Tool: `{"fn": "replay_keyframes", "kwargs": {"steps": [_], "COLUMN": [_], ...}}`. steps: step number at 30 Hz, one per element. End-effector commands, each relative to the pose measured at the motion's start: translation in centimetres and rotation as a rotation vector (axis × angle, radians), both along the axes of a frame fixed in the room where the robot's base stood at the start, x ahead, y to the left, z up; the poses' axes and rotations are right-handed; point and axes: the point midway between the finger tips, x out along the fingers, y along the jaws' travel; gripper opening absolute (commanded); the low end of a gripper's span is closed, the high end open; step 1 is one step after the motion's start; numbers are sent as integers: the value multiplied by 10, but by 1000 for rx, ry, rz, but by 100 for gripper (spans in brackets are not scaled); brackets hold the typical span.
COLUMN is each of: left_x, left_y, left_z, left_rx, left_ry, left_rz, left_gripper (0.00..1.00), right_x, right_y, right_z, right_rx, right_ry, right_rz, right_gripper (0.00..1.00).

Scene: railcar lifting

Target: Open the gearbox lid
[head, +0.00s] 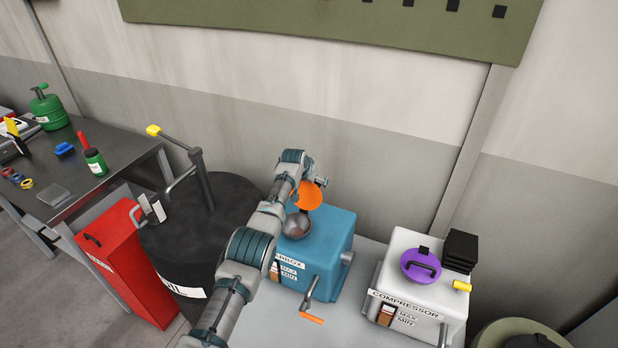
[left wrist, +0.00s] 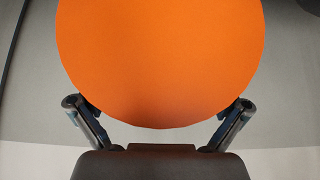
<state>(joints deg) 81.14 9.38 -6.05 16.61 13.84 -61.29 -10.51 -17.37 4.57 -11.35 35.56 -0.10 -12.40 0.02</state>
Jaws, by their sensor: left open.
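The blue gearbox (head: 330,247) stands on a light grey table in the head view. Its orange round lid (head: 308,196) is tilted up, and the grey bowl-shaped opening (head: 297,226) shows below it. The lid also fills the upper middle of the left wrist view (left wrist: 160,60). My left gripper (head: 319,182) is at the lid's upper edge in the head view. In the left wrist view its fingers (left wrist: 159,104) are spread on both sides of the lid's lower edge. I cannot tell whether they touch it. My right gripper is not in view.
A white compressor (head: 420,285) with a purple lid (head: 421,265) stands to the right. A gearbox crank with an orange handle (head: 312,318) sticks out in front. A black barrel (head: 190,245) with a pump and a red box (head: 125,265) stand to the left. The wall is behind.

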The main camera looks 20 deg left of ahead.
Motion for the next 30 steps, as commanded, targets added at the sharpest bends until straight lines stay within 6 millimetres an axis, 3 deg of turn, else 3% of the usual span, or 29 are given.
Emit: {"fn": "replay_keyframes", "kwargs": {"steps": [12,24,30], "left_x": [-20,-60,-68], "left_y": [1,3,3], "left_z": [23,83,93], "left_rx": [3,1,0], "left_ry": [-2,-3,-1], "left_rz": [0,1,0], "left_gripper": [100,100,100], "right_x": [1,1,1], "right_y": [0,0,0], "right_z": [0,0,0], "right_rx": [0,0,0], "right_ry": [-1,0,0], "right_rz": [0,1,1], "right_gripper": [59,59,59]}}
